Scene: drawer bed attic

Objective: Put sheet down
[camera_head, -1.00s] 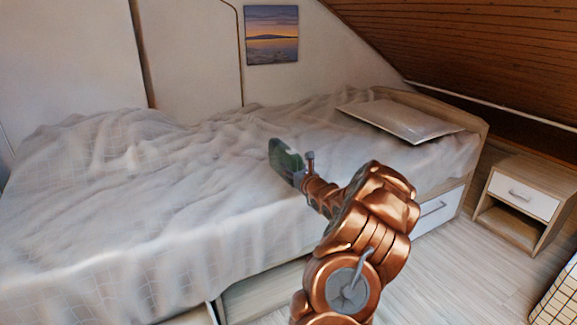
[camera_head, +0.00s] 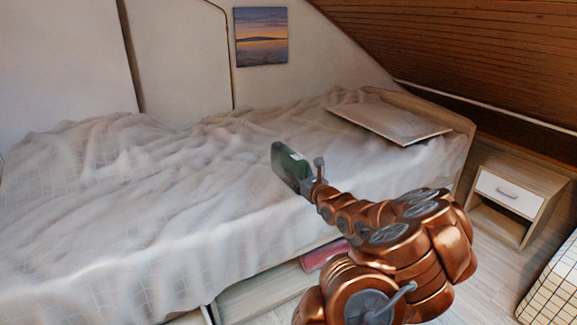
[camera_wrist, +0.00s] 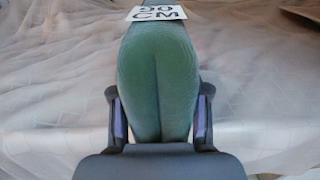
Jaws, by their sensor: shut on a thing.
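The bed (camera_head: 120,220), covered in a rumpled pale spread, fills the background of both views. The height of the sheet above the bed is hard to tell.
An open drawer (camera_head: 262,296) juts out under the bed, with a pinkish-red item (camera_head: 325,254) in it. A flat pale pillow (camera_head: 390,119) lies at the bed's far right end. A nightstand (camera_head: 514,199) and a checked item (camera_head: 553,285) stand at right.

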